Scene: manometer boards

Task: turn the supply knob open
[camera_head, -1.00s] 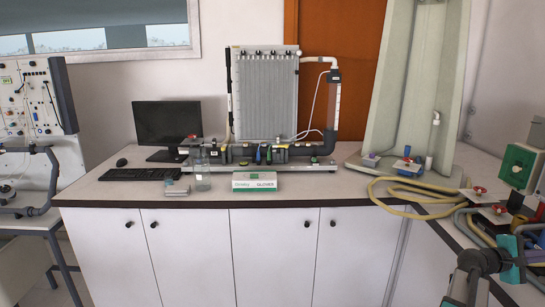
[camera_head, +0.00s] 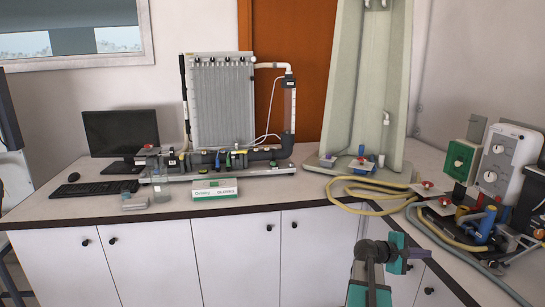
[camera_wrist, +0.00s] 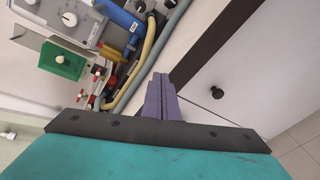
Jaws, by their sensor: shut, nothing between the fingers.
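My gripper (camera_head: 424,254) is shut and empty, in front of the right-hand counter's cabinets. Its purple fingers (camera_wrist: 161,80) point toward the counter edge in the wrist view. I cannot tell which knob is the supply knob. Red knobs show on the right counter: one at the back (camera_head: 427,185) and one nearer (camera_head: 445,201). A red knob (camera_head: 361,161) is at the foot of the tall pale board, and another (camera_head: 147,147) is at the left end of the manometer board (camera_head: 222,100). The wrist view shows small red knobs (camera_wrist: 97,70) beside the green box. My gripper touches none of them.
A yellow hose (camera_head: 365,190) and a grey hose (camera_head: 470,262) lie on the right counter. A green box (camera_head: 460,160), a grey-white dial unit (camera_head: 503,165) and a blue cylinder (camera_head: 487,225) stand there. A glove box (camera_head: 215,190) lies on the back counter.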

